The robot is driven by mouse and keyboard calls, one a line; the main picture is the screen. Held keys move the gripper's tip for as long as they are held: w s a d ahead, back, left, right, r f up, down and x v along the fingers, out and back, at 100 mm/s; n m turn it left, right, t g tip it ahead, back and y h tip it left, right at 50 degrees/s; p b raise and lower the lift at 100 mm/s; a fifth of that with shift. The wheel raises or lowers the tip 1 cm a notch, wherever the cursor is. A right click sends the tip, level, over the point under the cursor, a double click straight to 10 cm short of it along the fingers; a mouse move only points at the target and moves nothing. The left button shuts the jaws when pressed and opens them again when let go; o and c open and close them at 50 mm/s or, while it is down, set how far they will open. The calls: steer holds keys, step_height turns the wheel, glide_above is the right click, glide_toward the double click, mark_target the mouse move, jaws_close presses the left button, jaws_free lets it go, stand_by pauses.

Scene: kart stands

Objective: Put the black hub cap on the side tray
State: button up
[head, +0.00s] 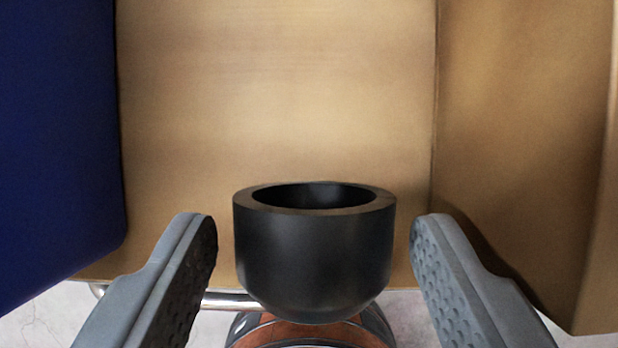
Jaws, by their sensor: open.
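The black hub cap (315,250) is a dark, cup-shaped piece with a thick rim and an open hollow top. It is upright in the lower middle of the head view. My gripper (314,265) is open, with one grey padded finger on each side of the hub cap. A visible gap separates each fingertip from its wall. What the hub cap rests on is mostly hidden behind and below it. I cannot make out the side tray in this view.
A tan panel (275,90) stands behind the hub cap, with another brown panel (520,130) at right. A dark blue panel (55,140) is at left. A round orange-brown and metal part (305,335) shows below the hub cap, above pale floor.

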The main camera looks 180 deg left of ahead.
steer(key=shift+w+f, duration=0.15)
steer(key=shift+f, duration=0.2)
steer(key=c, duration=0.8)
steer(key=shift+r, duration=0.1)
